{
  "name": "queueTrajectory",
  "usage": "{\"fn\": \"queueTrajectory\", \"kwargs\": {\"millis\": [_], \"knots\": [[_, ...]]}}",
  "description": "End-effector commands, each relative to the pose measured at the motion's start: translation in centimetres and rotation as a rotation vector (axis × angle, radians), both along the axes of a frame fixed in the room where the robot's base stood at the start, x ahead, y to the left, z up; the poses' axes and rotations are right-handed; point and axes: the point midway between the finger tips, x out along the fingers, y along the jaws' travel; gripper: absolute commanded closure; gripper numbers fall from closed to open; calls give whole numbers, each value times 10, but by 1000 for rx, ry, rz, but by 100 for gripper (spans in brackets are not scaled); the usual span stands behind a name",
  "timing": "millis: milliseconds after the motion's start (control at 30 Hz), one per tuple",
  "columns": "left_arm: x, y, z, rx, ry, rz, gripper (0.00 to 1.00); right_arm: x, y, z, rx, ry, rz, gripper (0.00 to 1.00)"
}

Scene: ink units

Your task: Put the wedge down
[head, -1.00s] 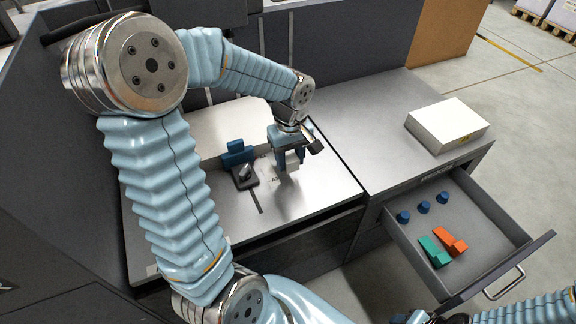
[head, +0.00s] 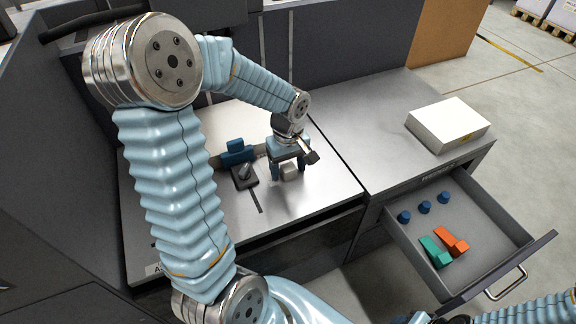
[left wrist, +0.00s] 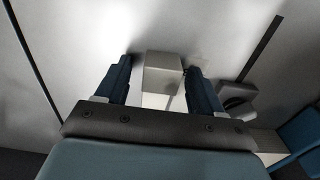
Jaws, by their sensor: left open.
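A pale grey wedge (head: 289,174) rests on the grey metal worktop (head: 325,192). My left gripper (head: 288,171) is around it, with the fingers spread and pointing down. In the left wrist view the wedge (left wrist: 163,75) shows as a light block between the two blue fingers, with a gap on either side. My left gripper (left wrist: 160,82) is open there and holds nothing. Only a small part of my right arm shows at the bottom right edge of the head view, and its jaws cannot be made out.
A blue fixture with a dark base (head: 241,165) stands just left of the wedge. A white box (head: 447,124) lies on the right cabinet. The open drawer (head: 480,215) holds several blue knobs, a teal piece (head: 436,252) and an orange piece (head: 451,241). Worktop right of the gripper is clear.

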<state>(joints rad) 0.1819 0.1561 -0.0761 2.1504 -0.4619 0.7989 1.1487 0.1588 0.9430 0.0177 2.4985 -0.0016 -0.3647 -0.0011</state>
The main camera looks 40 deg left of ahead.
Motion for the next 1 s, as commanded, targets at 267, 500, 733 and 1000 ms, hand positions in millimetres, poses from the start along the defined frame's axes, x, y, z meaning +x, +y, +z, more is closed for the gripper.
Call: {"fn": "queueTrajectory", "kwargs": {"millis": [267, 500, 733, 1000], "knots": [[1, 0, 12, 1, -5, 1, 32, 0, 1, 5, 2, 1, 3, 57], [1, 0, 67, 0, -6, 0, 32, -1, 3, 11, 5, 2, 6, 57], [1, 0, 110, 0, -4, 0, 32, -2, 5, 16, 7, 3, 9, 57], [0, 0, 124, 0, 0, -1, 32, -2, 6, 16, 9, 4, 9, 57]]}}
